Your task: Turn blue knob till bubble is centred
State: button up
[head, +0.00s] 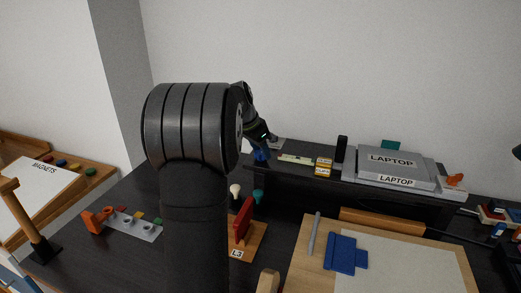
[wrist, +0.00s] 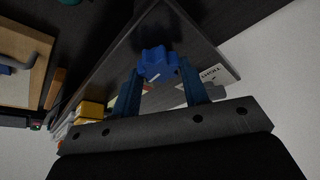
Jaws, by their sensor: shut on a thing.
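The blue knob (head: 261,155) is at the left end of the raised dark shelf in the head view. In the wrist view the lobed blue knob (wrist: 157,62) sits between the two blue fingers of my gripper (wrist: 158,80). My gripper (head: 263,143) reaches down onto the knob from above and is shut on it. A pale bar with a greenish part, which looks like the bubble level (head: 296,159), lies just right of the knob. The bubble is too small to make out. In the wrist view the level is mostly hidden behind my gripper.
Yellow blocks (head: 323,167), a black upright object (head: 342,149) and a laptop on a stand (head: 392,165) stand farther right on the shelf. A white printed card (wrist: 218,74) lies beside the knob. A red lever board (head: 244,222) is below.

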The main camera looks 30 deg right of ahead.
jog(key=shift+f+m+g, duration=0.1)
jog(key=shift+m+g, duration=0.2)
jog(key=shift+m, duration=0.5)
jog(key=o, duration=1)
jog(key=shift+c, duration=0.2)
jog(key=v, duration=1.7)
jog(key=shift+a, duration=0.15)
jog(key=shift+w, duration=0.1)
jog(key=x, duration=1.7)
